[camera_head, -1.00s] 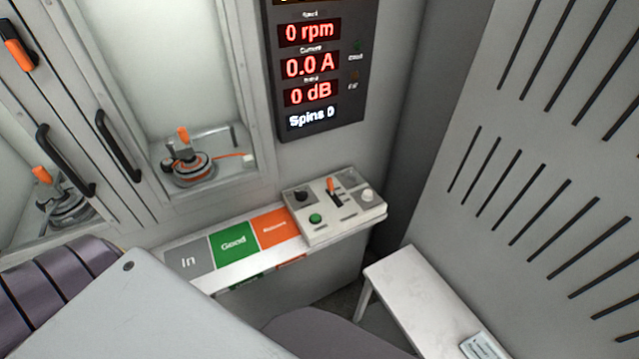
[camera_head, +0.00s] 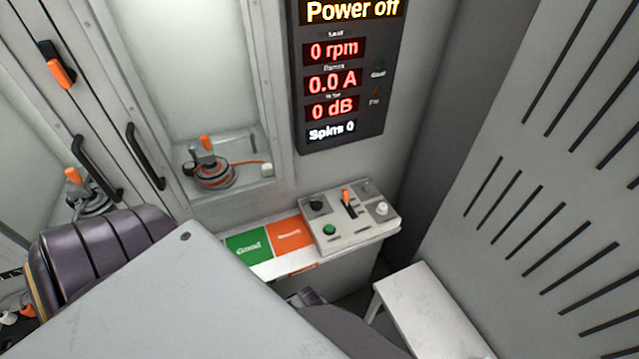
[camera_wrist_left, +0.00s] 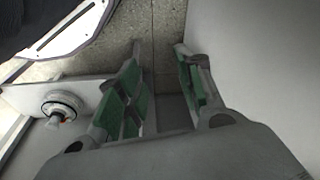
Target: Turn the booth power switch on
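The control box (camera_head: 350,218) sits on the right end of the shelf below the display. It has an orange-tipped lever (camera_head: 346,197) in a dark slot, a black knob (camera_head: 316,206), a green button (camera_head: 329,230) and a white knob (camera_head: 381,209). Its labels are too small to read, so I cannot tell which control is the power switch. The display (camera_head: 345,75) reads "Power off". My left gripper (camera_wrist_left: 160,75) is open and empty in the left wrist view, above a floor gap beside a pale panel. My right gripper is not in view.
A windowed booth (camera_head: 205,85) with a hub motor (camera_head: 210,174) is left of the display. Green (camera_head: 248,246) and orange (camera_head: 290,234) pads lie left of the box. A white bench (camera_head: 430,310) and slatted wall are at right. A wheel-like part (camera_wrist_left: 62,106) shows in the wrist view.

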